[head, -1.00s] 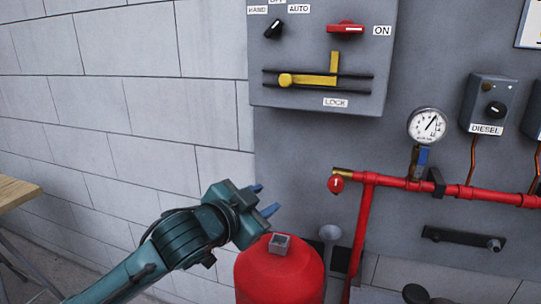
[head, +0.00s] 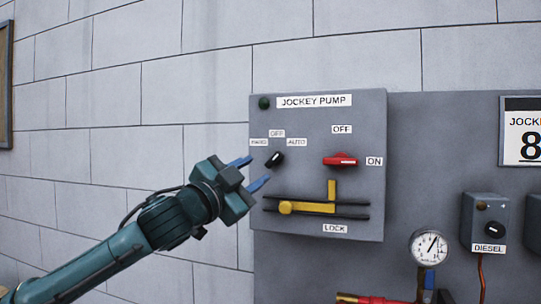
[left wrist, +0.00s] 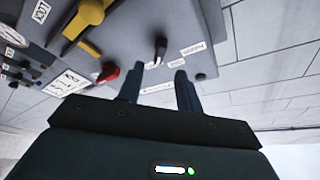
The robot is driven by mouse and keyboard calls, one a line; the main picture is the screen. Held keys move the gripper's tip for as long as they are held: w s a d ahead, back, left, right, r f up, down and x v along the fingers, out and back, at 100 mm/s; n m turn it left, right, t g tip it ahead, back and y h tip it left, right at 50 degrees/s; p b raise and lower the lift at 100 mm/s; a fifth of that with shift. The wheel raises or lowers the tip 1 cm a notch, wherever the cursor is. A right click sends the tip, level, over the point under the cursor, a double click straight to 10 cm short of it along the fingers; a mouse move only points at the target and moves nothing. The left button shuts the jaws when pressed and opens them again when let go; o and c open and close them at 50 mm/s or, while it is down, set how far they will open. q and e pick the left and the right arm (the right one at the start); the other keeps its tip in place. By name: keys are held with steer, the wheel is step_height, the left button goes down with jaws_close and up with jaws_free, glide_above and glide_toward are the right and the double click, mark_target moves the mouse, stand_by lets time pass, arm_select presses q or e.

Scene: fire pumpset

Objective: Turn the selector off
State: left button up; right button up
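The selector, a small black knob (head: 274,160), sits on the grey jockey pump box (head: 365,222) below the HAND, OFF and AUTO labels. It is slanted, its upper end toward AUTO. It also shows as a black knob (left wrist: 160,47) beyond the fingertips in the left wrist view. My left gripper (head: 261,168) is open and empty, its blue fingers aimed at the box just left of the selector. In the left wrist view the open fingers (left wrist: 158,68) stand either side of the knob's line, seemingly short of it. My right gripper is not in view.
A red switch handle (head: 341,161) by ON and OFF labels is right of the selector. A yellow lever (head: 308,207) between black rails lies below it. A gauge (head: 428,247) and diesel box (head: 484,222) are farther right.

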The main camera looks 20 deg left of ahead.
mark_target(272, 161)
arm_select(q)
steer(key=p+x, duration=0.2)
steer(key=x, duration=0.5)
steer(key=shift+c, duration=0.4)
steer(key=shift+f, duration=0.1)
jaws_close()
